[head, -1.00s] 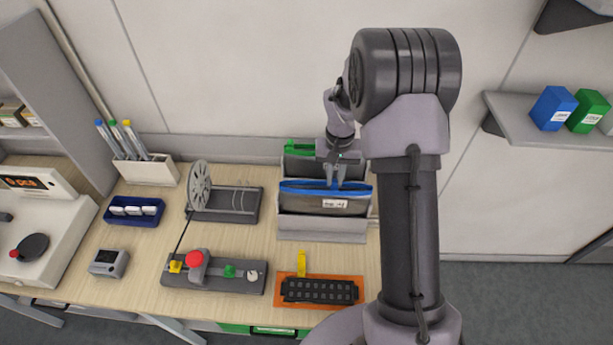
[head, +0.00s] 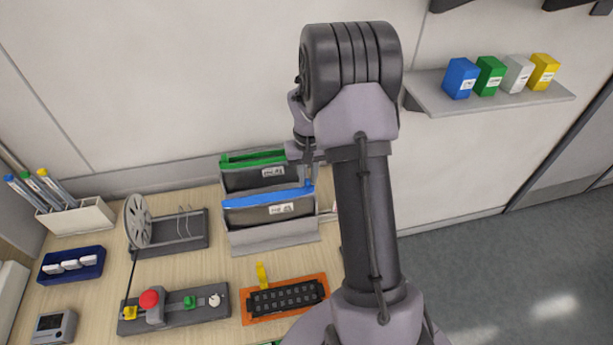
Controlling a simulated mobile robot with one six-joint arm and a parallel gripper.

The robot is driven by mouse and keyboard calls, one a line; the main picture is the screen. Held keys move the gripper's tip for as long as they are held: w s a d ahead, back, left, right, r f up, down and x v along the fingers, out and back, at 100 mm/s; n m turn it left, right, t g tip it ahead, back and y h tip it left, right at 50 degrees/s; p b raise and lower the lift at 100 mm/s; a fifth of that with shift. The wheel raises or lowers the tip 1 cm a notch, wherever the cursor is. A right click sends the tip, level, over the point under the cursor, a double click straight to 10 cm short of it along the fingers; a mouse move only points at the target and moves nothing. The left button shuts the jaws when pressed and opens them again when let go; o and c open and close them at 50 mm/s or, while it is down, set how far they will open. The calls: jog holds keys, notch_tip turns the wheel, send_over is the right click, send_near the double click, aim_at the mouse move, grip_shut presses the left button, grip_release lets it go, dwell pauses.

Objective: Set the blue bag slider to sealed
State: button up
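The blue bag (head: 258,213) stands upright in the front slot of a grey rack, with a blue strip (head: 262,198) along its top and a white label. A small blue piece (head: 309,184), which looks like the slider, stands at the strip's right end. My gripper (head: 312,172) is just above and at this right end, close to the blue piece. Its fingers are small and partly hidden by my arm, so I cannot tell whether they touch it or how far apart they are.
A green-topped bag (head: 252,158) stands behind the blue one in the rack (head: 270,240). A reel stand (head: 175,238) is to the left. An orange tray (head: 285,298) and a control board (head: 175,310) lie in front. A shelf (head: 490,102) with several coloured boxes is at right.

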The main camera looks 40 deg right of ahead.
aim_at(308, 180)
jog(key=shift+o, duration=1.2)
notch_tip(308, 180, up, 17)
jog(key=p, duration=0.2)
jog(key=shift+r, duration=0.2)
